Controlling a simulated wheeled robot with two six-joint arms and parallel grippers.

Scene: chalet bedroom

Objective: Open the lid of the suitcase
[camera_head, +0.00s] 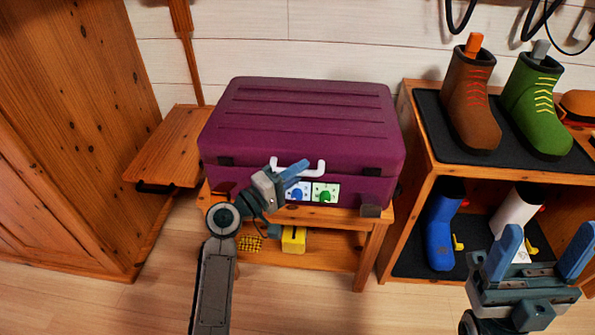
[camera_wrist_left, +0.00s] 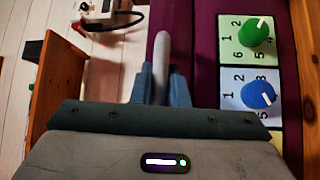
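A purple suitcase (camera_head: 310,110) lies flat on a low wooden bench (camera_head: 372,235), its lid down. A white handle (camera_head: 314,170) sticks out at its front, above a blue dial (camera_head: 297,194) and a green dial (camera_head: 326,196). My left gripper (camera_head: 290,172) is at the handle's left part. In the left wrist view, its two blue fingers (camera_wrist_left: 161,88) lie close on either side of the handle (camera_wrist_left: 161,55) and appear shut on it. The contact itself is partly hidden. My right gripper (camera_head: 540,255) is open and empty at the lower right, in front of the shoe shelf.
A wooden shoe shelf (camera_head: 425,190) with several boots stands to the right. A wooden wardrobe (camera_head: 75,120) and a small wooden surface (camera_head: 172,148) are at the left. A yellow object (camera_head: 293,240) lies on the bench's lower level. The floor in front is clear.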

